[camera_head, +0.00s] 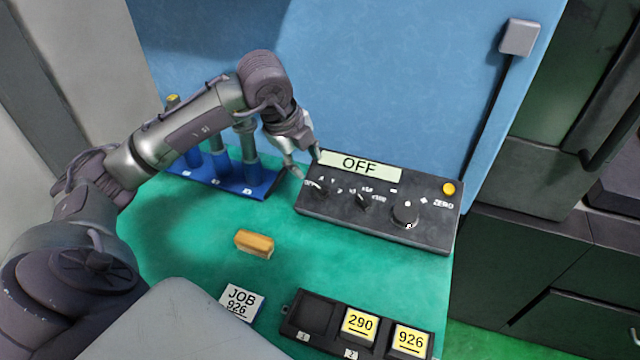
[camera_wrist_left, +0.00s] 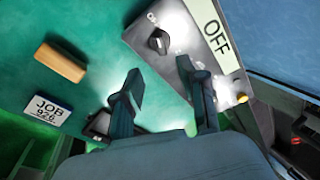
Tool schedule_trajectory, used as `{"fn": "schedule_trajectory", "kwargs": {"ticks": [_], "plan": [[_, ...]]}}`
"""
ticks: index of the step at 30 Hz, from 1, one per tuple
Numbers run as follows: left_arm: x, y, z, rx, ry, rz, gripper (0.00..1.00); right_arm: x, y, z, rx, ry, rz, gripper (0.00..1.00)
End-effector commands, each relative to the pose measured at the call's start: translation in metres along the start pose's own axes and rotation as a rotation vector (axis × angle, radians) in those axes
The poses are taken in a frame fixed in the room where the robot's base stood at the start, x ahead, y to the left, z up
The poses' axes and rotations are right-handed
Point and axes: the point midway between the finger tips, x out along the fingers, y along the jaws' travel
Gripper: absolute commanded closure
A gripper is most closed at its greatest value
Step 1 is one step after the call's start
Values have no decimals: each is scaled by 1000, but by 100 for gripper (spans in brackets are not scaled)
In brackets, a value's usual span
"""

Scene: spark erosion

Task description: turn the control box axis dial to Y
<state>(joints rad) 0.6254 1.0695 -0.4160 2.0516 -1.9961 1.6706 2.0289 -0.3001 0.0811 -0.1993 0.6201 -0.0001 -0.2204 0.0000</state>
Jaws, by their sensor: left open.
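The black control box (camera_head: 375,222) stands on the green bench top, with a display (camera_head: 360,165) reading OFF. Its left dial (camera_head: 318,187), with small letters around it, appears to be the axis dial; its exact setting is too small to read. A middle dial (camera_head: 363,200) and a round knob (camera_head: 405,215) sit to its right. My left gripper (camera_head: 306,166) is open and empty at the box's back left corner, above the left dial. In the left wrist view the open fingers (camera_wrist_left: 165,95) spread over the box, and a black dial (camera_wrist_left: 158,42) shows uncovered beyond them.
A yellow button (camera_head: 448,189) is at the box's right end. A blue rack (camera_head: 225,180) with cylinders stands behind my left arm. A tan block (camera_head: 254,243), a JOB 926 card (camera_head: 241,301) and a black tray (camera_head: 378,350) with yellow 290 and 926 tags lie in front.

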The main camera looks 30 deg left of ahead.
Motion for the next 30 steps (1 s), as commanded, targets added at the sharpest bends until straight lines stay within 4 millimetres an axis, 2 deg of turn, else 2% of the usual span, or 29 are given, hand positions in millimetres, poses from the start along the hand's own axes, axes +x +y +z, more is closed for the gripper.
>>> {"fn": "schedule_trajectory", "kwargs": {"ticks": [9, 15, 21, 29, 30], "plan": [[68, 0, -2, 1, 6, 4, 58, -14, 0, 1, 0, -3, 0, 60], [98, 0, -2, 1, 6, 1, 58, -19, 0, 0, 0, -2, 0, 60], [111, 0, -2, 3, 5, 0, 58, -21, 0, 0, 0, -2, 0, 60], [112, 0, -2, 3, 5, 0, 58, -20, 0, -1, -1, -1, -1, 60], [112, 0, -2, 3, 5, 0, 65, -20, 0, -1, -1, -1, -1, 60]]}}
